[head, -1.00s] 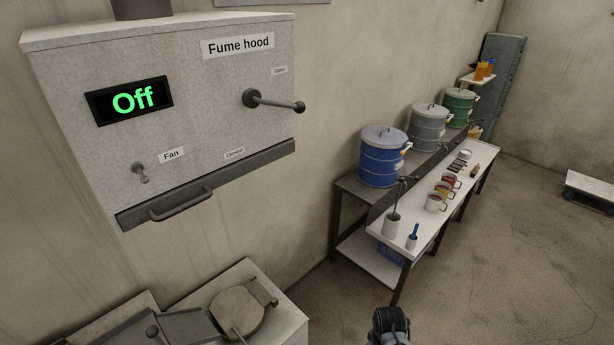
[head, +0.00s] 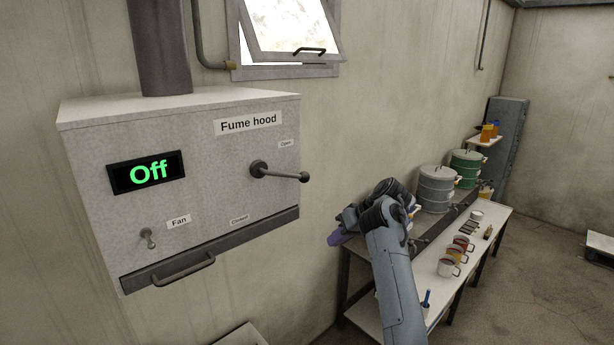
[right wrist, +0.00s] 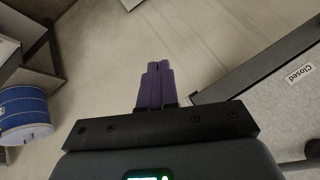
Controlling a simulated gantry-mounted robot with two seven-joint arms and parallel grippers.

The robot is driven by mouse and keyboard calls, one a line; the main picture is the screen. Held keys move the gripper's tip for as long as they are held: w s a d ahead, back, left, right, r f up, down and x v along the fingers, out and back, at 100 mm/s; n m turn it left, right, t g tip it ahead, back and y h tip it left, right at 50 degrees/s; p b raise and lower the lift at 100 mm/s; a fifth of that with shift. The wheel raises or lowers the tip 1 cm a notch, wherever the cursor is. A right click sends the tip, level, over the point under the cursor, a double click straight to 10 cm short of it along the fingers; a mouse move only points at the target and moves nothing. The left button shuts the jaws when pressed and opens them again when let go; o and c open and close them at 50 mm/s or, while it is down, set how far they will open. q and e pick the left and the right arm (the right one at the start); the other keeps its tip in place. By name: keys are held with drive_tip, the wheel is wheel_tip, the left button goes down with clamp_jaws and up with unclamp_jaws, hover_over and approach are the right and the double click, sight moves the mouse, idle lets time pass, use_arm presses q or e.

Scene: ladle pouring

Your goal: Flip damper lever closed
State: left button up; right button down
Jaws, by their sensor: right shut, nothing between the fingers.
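The damper lever (head: 280,172) is a dark rod with a ball knob on the front of the fume hood (head: 215,190). It points to the right and slightly down, between the "Open" label (head: 286,143) above and the "Closed" label (head: 239,219) below. My right gripper (head: 336,239) is to the right of the hood and below the lever, apart from both. Its purple fingers (right wrist: 158,82) are together and empty in the right wrist view, where the "Closed" label (right wrist: 300,73) shows at the right. My left gripper is in neither view.
The fan switch (head: 148,238), hood handle (head: 183,270) and "Off" display (head: 147,172) share the hood front. A bench (head: 440,290) with cups stands at the right, drums (head: 437,188) behind it. A blue drum (right wrist: 24,112) shows in the right wrist view. An open window (head: 290,30) is above.

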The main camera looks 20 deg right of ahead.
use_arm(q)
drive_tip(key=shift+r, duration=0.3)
use_arm(e)
wheel_tip(320, 180, up, 28)
drive_tip(key=s+n+t, duration=0.1)
drive_tip(key=t, duration=0.3)
drive_tip(key=shift+s+a+f+y, duration=0.15)
drive_tip(key=shift+s+a+y, duration=0.15)
drive_tip(key=shift+y, duration=0.1)
drive_tip(key=shift+f, duration=0.1)
